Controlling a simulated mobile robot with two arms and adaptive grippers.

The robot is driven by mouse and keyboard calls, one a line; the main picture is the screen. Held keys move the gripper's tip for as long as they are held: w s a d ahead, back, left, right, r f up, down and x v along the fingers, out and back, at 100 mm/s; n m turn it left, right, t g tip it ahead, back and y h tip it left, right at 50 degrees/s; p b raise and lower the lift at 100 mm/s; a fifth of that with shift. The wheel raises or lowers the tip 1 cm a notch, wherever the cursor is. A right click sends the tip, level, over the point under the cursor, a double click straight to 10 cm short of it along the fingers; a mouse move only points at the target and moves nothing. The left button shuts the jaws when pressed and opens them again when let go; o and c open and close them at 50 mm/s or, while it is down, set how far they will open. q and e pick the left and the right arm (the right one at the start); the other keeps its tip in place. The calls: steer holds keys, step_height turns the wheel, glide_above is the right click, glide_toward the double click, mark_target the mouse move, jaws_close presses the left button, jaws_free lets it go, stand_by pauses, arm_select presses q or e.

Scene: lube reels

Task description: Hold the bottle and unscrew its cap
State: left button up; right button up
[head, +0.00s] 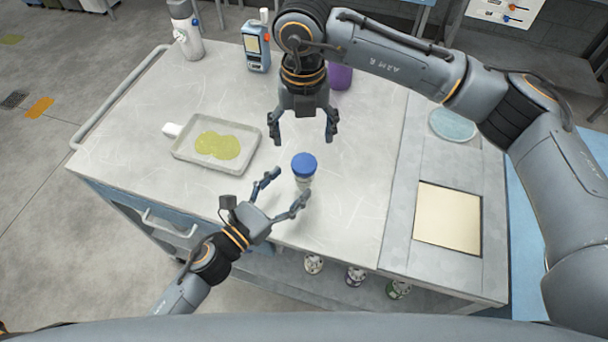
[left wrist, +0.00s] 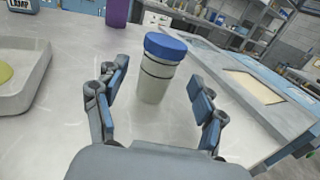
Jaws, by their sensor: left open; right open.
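The bottle (head: 304,182) is small and pale and stands upright on the worktop near its front edge, with a blue cap (head: 304,163) on top. In the left wrist view the bottle (left wrist: 155,85) and its blue cap (left wrist: 166,46) show beyond and between the open fingers. My left gripper (head: 284,187) is open, low in front of the bottle, its fingers pointing at it; I cannot tell that either touches it. My right gripper (head: 304,134) is open and empty, pointing down, above and behind the cap in the head view.
A grey tray (head: 180,153) with a yellow-green puddle lies left of the bottle. A white spray bottle (head: 186,35), a blue device (head: 256,50) and a purple container (head: 340,77) stand at the back. A beige panel (head: 447,218) lies right. Worktop around the bottle is clear.

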mark_target(297, 177)
arm_select(q)
steer(key=shift+x, duration=3.1)
jaws_close()
